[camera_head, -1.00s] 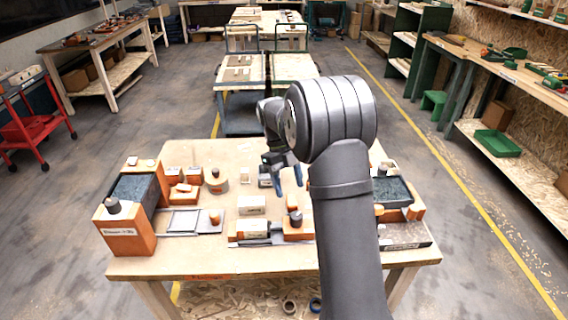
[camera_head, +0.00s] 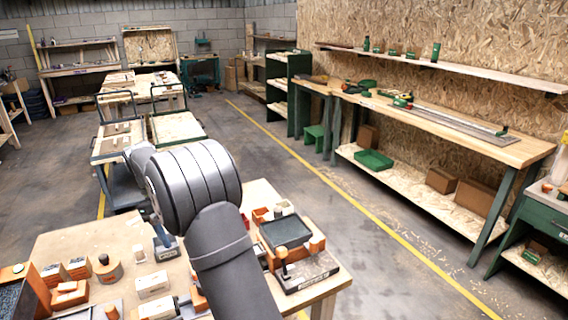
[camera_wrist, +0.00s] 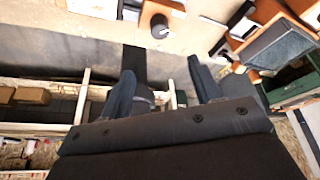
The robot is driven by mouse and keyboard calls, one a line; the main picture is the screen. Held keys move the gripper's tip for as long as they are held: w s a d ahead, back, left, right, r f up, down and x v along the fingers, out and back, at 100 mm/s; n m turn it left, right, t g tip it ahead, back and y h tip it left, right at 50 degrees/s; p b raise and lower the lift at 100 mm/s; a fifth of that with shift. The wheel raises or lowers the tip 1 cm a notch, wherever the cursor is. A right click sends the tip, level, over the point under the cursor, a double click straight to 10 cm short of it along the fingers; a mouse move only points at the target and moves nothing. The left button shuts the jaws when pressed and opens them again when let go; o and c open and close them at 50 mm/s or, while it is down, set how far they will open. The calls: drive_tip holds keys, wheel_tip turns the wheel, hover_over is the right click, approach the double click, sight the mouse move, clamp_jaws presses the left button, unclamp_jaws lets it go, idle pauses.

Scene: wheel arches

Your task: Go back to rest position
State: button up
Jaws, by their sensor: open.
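My gripper (camera_wrist: 163,88) is open in the wrist view, its two dark blue fingers apart with nothing held between them. In the head view, part of my gripper (camera_head: 164,238) shows left of my arm, above the work table (camera_head: 75,240); the rest is hidden behind the arm. The wrist view also shows a dark round knob (camera_wrist: 160,24) beyond the fingers, apart from them.
A cart (camera_head: 180,127) stands behind. A long workbench (camera_head: 450,125) lines the right wall.

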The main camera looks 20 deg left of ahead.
drive_tip(key=x, duration=1.7)
drive_tip(key=shift+f, duration=0.2)
drive_tip(key=shift+r, duration=0.1)
drive_tip(key=shift+d, duration=0.1)
drive_tip(key=n+t, duration=0.1)
drive_tip(key=n, duration=0.3)
drive_tip(key=shift+t, duration=0.4)
drive_tip(key=n+t, duration=0.1)
drive_tip(key=n, duration=0.4)
drive_tip(key=shift+s+t, duration=0.1)
drive_tip(key=shift+t, duration=0.3)
drive_tip(key=n, duration=0.2)
drive_tip(key=n+t+y, duration=0.1)
drive_tip(key=n, duration=0.1)
drive_tip(key=shift+y, duration=0.3)
drive_tip(key=n, duration=0.2)
drive_tip(key=n+t+y, duration=0.1)
drive_tip(key=n, duration=0.1)
drive_tip(key=shift+n+y, duration=0.3)
drive_tip(key=shift+n, duration=0.1)
idle(0.4)
